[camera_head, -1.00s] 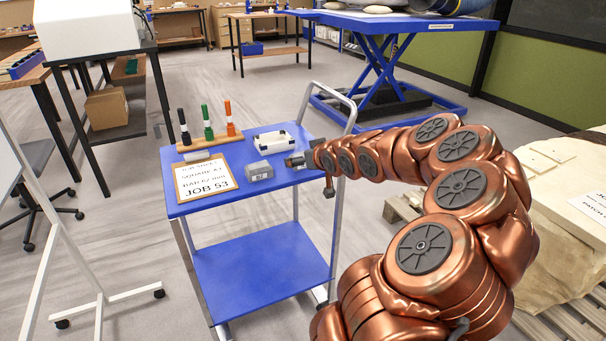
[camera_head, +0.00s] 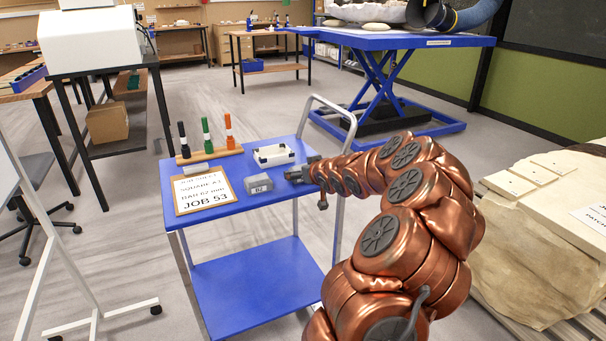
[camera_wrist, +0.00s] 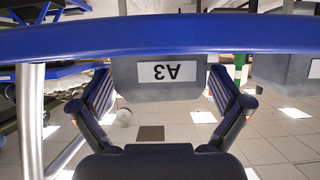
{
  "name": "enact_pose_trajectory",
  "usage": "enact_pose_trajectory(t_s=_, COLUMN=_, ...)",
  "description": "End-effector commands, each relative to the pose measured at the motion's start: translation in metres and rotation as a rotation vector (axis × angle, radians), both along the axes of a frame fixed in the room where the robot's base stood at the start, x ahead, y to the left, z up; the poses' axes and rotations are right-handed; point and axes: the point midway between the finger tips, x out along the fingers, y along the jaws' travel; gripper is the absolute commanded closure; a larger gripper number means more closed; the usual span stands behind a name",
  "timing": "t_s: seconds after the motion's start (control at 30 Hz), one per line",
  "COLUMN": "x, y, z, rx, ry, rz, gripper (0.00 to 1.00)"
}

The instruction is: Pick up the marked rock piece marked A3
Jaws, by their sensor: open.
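The A3 rock piece (camera_wrist: 172,80) is a grey block with a white label, seen upside down in the wrist view. It lies straight ahead, between the two fingers of my gripper (camera_wrist: 172,108), which are apart with nothing held. In the head view my gripper (camera_head: 298,173) is low over the right side of the blue cart top. A grey block (camera_head: 259,184) with a small label sits just left of it. I cannot read that label or tell if it is the A3 piece. Another grey piece (camera_wrist: 283,68) shows at the right in the wrist view.
On the blue cart (camera_head: 228,208) are a white case (camera_head: 272,155), a job sheet clipboard (camera_head: 203,190) and a wooden stand with black, green and orange markers (camera_head: 206,135). The cart's metal handle (camera_head: 340,112) rises behind my arm. A large pale rock (camera_head: 540,225) stands at right.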

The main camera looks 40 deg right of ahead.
Motion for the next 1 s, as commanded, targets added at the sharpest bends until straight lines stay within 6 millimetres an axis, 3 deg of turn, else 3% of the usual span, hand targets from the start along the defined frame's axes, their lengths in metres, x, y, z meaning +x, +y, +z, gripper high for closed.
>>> enact_pose_trajectory(t_s=0.37, x=0.0049, y=-0.002, z=-0.002, rx=0.0, ry=-0.001, rz=-0.001, gripper=0.01)
enact_pose_trajectory(t_s=1.0, x=0.0048, y=-0.0019, z=-0.0023, rx=0.001, ry=-0.001, rz=0.0, gripper=0.68)
